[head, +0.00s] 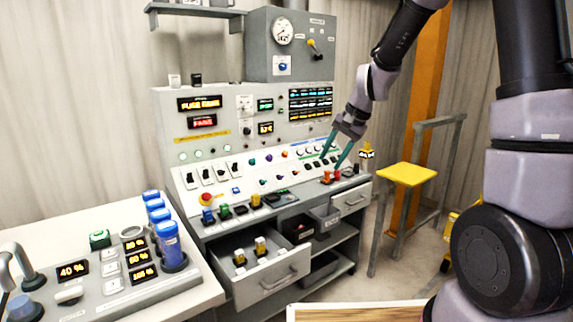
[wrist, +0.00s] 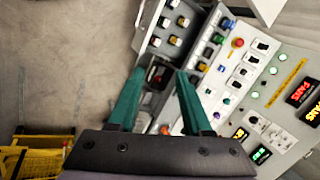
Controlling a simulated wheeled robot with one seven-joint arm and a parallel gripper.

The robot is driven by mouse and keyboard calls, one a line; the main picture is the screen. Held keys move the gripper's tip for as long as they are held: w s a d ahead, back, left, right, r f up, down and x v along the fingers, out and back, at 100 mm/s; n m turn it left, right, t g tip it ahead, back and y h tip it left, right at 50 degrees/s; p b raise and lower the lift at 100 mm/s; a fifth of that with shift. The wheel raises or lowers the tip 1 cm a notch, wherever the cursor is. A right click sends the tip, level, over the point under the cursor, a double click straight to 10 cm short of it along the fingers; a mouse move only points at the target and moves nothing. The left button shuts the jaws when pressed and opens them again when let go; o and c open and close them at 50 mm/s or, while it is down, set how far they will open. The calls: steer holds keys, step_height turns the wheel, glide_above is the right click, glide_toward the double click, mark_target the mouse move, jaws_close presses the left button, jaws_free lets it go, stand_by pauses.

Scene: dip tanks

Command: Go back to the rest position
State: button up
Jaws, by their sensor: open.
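My gripper (head: 335,151) hangs in front of the right part of the control console (head: 165,115), with its two teal fingers apart and pointing down at the sloped panel. Nothing shows between the fingers. In the wrist view my gripper (wrist: 158,85) is also open and empty, with the console's switches and an open drawer beyond it. I cannot tell from the head view whether a fingertip touches the panel. My arm reaches in from the upper right.
An open drawer (head: 282,282) juts out below the console with several small blocks inside. A counter (head: 50,222) with blue cylinders (head: 168,240) stands at the left. A yellow-topped stand (head: 405,174) and an orange post (head: 424,80) are at the right. Bare floor shows in the wrist view.

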steer(key=s+d+r+t, duration=0.1)
steer(key=s+d+r, duration=0.3)
steer(key=s+r, duration=0.2)
steer(key=s+d+r+n+t+h, duration=0.1)
steer(key=s+d+r, duration=0.3)
steer(key=s, duration=0.5)
steer(key=s+d+r+n+t+h, duration=0.1)
steer(key=s+d+r+t, duration=0.1)
steer(key=s+r, duration=0.5)
steer(key=shift+s+d+r+t, duration=0.15)
steer(key=shift+d+r+t, duration=0.2)
steer(key=shift+d, duration=0.55)
steer(key=shift+a, duration=0.1)
